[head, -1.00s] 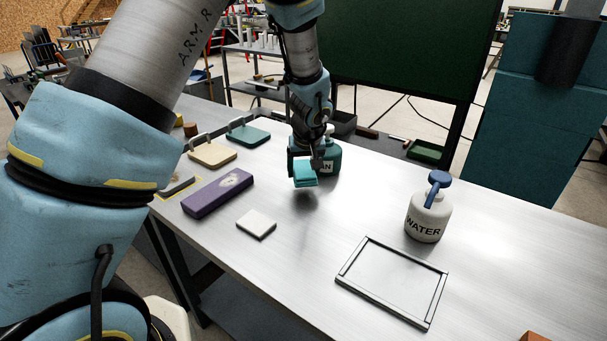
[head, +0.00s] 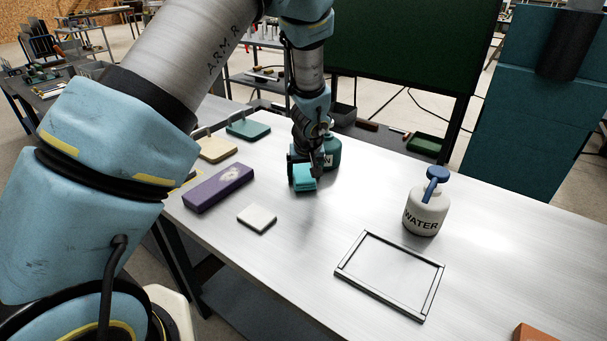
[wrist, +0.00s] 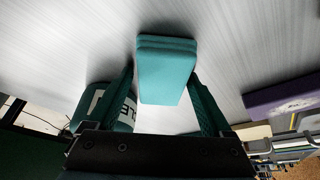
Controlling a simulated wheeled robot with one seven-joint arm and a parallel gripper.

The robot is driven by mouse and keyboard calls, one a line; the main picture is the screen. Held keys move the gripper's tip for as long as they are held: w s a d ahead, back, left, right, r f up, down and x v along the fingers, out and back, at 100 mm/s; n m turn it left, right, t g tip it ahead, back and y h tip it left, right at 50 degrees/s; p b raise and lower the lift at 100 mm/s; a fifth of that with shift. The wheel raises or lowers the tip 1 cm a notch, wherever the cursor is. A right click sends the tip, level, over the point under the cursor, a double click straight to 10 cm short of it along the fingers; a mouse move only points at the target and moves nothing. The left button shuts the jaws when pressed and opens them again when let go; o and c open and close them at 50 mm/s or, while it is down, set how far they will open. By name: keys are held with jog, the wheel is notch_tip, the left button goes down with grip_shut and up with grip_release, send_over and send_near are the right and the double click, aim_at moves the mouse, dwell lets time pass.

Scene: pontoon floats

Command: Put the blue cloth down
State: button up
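The blue cloth (head: 304,180) is a folded turquoise pad at the far middle of the metal table. My gripper (head: 305,172) points down over it. In the wrist view the cloth (wrist: 167,72) sits between my two fingers (wrist: 163,75), which are against its sides. In the head view the cloth is at or just above the table top; I cannot tell whether it touches. A green bottle (head: 332,152) stands right behind my gripper and is partly hidden by it.
The white WATER bottle (head: 426,212) with a blue top stands to the right. A thin frame (head: 341,267) lies front right. The table's middle is clear.

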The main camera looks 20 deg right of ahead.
jog(key=shift+o, duration=0.4)
jog(key=shift+a+f, duration=0.25)
jog(key=shift+a, duration=0.1)
jog(key=shift+r, duration=0.1)
jog(key=shift+r+p, duration=0.15)
jog(key=shift+p, duration=0.15)
jog(key=d+b+v, duration=0.1)
jog(key=b+v, duration=0.2)
jog(key=v, duration=0.9)
jog(key=shift+a+r, duration=0.2)
jog(key=shift+a, duration=0.05)
jog(key=w+a+r+n+g+y, duration=0.1)
jog(key=w+a, duration=0.1)
jog(key=a, duration=1.5)
jog(key=s+a+g, duration=0.1)
jog(key=s+a, duration=0.3)
jog(key=a, duration=0.5)
jog(key=s+a+n, duration=0.1)
jog(key=s+a, duration=0.3)
jog(key=a, duration=0.5)
jog(key=shift+a+r+g, duration=0.25)
jog(key=shift+r+g, duration=0.05)
jog(key=shift+g, duration=0.1)
